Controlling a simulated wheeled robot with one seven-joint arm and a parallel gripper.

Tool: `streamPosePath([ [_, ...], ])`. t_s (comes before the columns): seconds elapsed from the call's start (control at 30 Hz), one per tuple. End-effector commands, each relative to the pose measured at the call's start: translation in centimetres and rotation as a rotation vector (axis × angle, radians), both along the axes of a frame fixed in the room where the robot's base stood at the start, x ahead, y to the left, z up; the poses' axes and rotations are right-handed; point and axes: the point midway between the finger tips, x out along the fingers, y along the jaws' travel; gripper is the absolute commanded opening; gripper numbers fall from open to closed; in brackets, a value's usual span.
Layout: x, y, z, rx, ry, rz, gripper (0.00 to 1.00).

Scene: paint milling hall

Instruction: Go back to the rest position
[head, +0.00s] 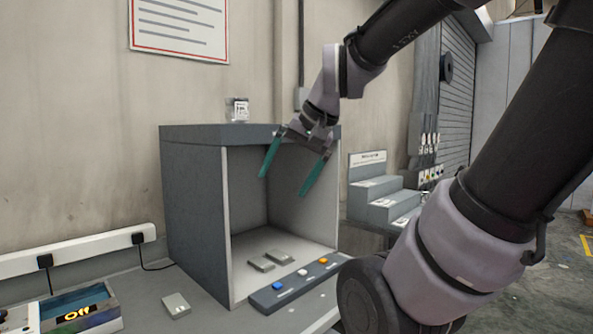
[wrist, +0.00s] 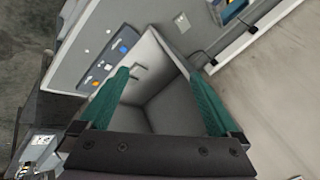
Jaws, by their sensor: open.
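My gripper (head: 290,180) is open and empty, with its two green fingers apart. In the head view it hangs in front of the upper opening of a grey open-fronted booth (head: 190,215), below the booth's top edge. In the wrist view the fingers of my gripper (wrist: 160,95) frame the inside of the booth (wrist: 165,105). Nothing sits between the fingers.
Two small grey plates (head: 278,257) lie on the booth floor, and another plate (head: 176,304) lies on the bench. A button strip (head: 295,284) runs along the booth's front. A jar (head: 238,109) stands on top. A stepped rack (head: 380,195) is to the right.

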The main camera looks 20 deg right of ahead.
Motion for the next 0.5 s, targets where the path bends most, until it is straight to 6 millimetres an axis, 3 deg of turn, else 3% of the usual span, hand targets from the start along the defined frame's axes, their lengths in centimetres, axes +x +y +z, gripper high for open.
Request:
streamPosePath([
  [0.2,-1.9,-1.3,1.3,-0.137,-0.109,0.049,0.98],
  [0.5,-1.9,-1.4,1.3,-0.146,-0.114,0.051,0.98],
])
